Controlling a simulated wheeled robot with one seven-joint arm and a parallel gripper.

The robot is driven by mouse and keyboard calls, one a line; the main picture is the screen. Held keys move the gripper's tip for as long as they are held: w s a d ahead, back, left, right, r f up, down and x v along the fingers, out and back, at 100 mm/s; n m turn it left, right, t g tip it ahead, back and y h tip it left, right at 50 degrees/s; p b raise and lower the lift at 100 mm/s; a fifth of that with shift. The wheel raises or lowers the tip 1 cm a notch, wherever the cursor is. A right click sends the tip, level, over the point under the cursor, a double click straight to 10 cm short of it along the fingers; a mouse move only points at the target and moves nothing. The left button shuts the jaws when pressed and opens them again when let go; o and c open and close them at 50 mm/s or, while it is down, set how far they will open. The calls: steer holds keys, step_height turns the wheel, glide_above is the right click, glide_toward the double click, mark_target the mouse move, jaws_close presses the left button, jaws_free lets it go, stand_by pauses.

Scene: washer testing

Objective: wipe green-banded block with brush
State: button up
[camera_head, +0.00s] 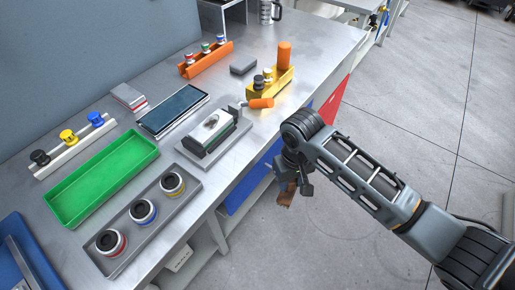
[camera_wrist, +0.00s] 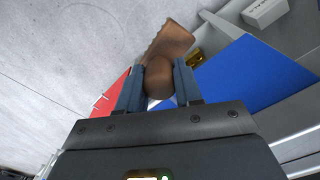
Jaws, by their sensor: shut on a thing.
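The green-banded block (camera_head: 204,140) rests on a grey tray (camera_head: 188,150) on the bench, its white top bearing a dark smudge. My gripper (camera_head: 291,182) hangs beyond the bench's front edge, to the right of the block and apart from it. In the wrist view my gripper (camera_wrist: 159,85) is shut on the brown brush (camera_wrist: 171,40), its rounded handle between the two fingers. In the head view only a small part of the brush (camera_head: 286,196) shows below the gripper. Its bristles cannot be made out clearly.
A yellow holder (camera_head: 264,91) with an orange cylinder stands behind the block's tray; an orange-ended tool (camera_head: 261,103) lies beside it. A green tray (camera_head: 100,178) and a grey tray with three round containers (camera_head: 144,211) lie nearer left. Blue and red panels (camera_head: 331,105) line the bench front.

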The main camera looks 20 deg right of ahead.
steer(key=shift+w, duration=0.1)
steer(key=shift+w+r, duration=0.2)
steer(key=shift+r, duration=0.05)
steer(key=w+r+m, duration=0.1)
steer(key=w+r, duration=0.2)
steer(key=r, duration=0.4)
steer(key=w+r+m, duration=0.2)
steer(key=w+r, duration=0.1)
steer(key=r, duration=0.5)
steer(key=shift+w, duration=0.3)
